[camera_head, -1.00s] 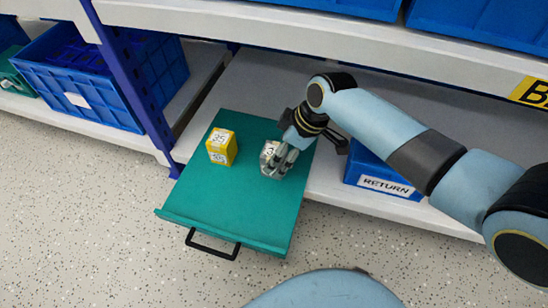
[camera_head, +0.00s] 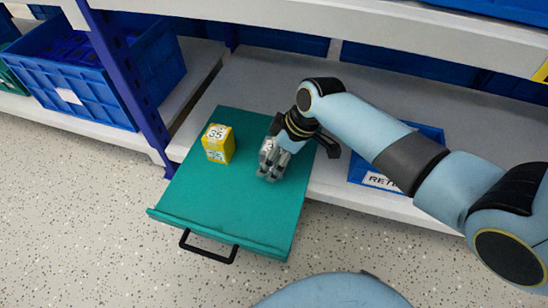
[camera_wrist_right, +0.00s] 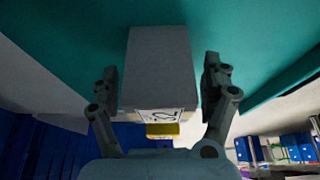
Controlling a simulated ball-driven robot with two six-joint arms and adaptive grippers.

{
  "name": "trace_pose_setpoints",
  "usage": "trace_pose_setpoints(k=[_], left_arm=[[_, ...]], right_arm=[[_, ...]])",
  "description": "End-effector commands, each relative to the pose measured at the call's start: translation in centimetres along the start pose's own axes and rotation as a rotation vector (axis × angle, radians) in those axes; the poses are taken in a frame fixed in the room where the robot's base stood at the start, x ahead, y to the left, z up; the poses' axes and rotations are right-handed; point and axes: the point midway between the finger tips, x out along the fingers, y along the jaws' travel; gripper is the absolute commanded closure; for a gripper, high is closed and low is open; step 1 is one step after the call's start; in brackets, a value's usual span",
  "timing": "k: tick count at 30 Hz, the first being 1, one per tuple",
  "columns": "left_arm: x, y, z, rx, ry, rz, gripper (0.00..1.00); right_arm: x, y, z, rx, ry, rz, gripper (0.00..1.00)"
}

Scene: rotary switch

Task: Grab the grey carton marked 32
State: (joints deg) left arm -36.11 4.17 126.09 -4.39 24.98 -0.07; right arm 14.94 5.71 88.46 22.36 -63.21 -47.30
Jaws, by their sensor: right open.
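The grey carton (camera_head: 267,147) sits on the teal pull-out tray (camera_head: 225,212), mostly hidden by my right gripper (camera_head: 272,165) in the head view. In the right wrist view the carton (camera_wrist_right: 158,65) stands between the two fingers of my right gripper (camera_wrist_right: 160,78), with its marked face partly visible below. The fingers are open, one on each side, with narrow gaps beside the carton. A yellow carton (camera_head: 217,143) marked 35 stands to its left on the tray. My left gripper is not in view.
The tray has a raised front lip and a black handle (camera_head: 208,246). A blue post (camera_head: 128,85) rises at the tray's left. A blue RETURN box (camera_head: 375,178) is on the shelf at right, partly behind my arm. The tray's front half is clear.

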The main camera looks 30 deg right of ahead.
Motion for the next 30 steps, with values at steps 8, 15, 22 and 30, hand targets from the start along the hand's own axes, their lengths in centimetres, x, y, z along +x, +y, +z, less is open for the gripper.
trace_pose_setpoints(k=[8, 15, 22, 30], left_arm=[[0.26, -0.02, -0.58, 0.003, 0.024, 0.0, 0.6], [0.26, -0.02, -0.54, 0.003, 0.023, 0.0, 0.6], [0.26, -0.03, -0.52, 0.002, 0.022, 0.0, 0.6], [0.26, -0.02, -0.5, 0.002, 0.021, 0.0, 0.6]], right_arm=[[0.08, 0.01, -0.03, 0.0, 0.0, 0.0, 0.19], [0.08, 0.0, -0.03, 0.0, 0.0, 0.0, 0.45], [0.09, -0.01, -0.02, 0.0, 0.0, 0.0, 0.75], [0.08, 0.0, -0.03, 0.0, 0.001, 0.0, 0.83]])
